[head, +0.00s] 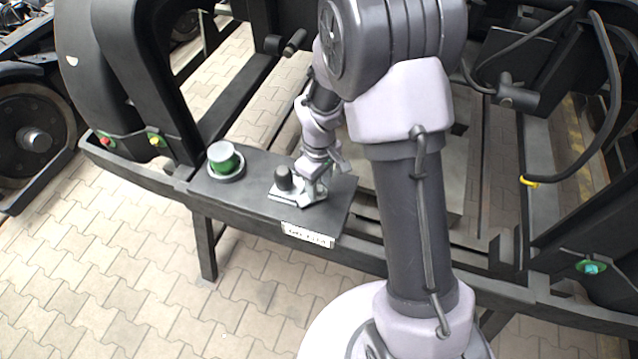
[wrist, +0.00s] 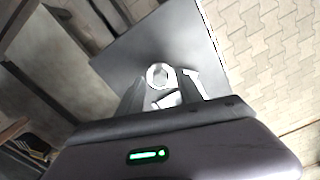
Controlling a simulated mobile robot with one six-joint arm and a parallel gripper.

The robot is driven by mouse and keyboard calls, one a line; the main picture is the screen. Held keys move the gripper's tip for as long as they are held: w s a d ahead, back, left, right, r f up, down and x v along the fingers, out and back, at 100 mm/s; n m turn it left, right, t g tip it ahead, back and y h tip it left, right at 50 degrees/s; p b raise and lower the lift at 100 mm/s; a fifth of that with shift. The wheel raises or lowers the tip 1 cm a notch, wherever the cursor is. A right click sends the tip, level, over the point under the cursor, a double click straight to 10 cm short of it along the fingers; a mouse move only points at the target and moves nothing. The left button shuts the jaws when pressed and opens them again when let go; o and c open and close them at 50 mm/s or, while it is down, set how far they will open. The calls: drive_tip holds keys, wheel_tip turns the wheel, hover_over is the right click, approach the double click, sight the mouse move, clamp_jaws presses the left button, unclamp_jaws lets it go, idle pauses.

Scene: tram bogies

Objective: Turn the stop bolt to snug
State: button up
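The stop bolt (wrist: 160,75) shows in the wrist view as a bright metal ring-like head with a hexagonal middle, on a dark plate. My gripper (wrist: 160,88) has its two dark fingers apart, one to each side of the bolt's line; I see no contact with the bolt. In the head view my gripper (head: 314,186) points down at a pale metal bracket (head: 283,195) with a black rounded knob (head: 284,177) on it. The bolt itself is hidden there behind my gripper.
A green cylinder with a grey top (head: 224,158) stands left of the bracket on the dark shelf plate (head: 250,192). A white label (head: 308,235) is on the shelf's front edge. Black bogie beams and a hanging hose (head: 612,95) surround the area. Paving (head: 100,270) is clear at left.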

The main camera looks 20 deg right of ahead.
clamp_jaws()
drive_tip(key=shift+m+b, duration=0.6)
drive_tip(key=shift+m, duration=2.2)
drive_tip(key=shift+o, duration=0.2)
unclamp_jaws()
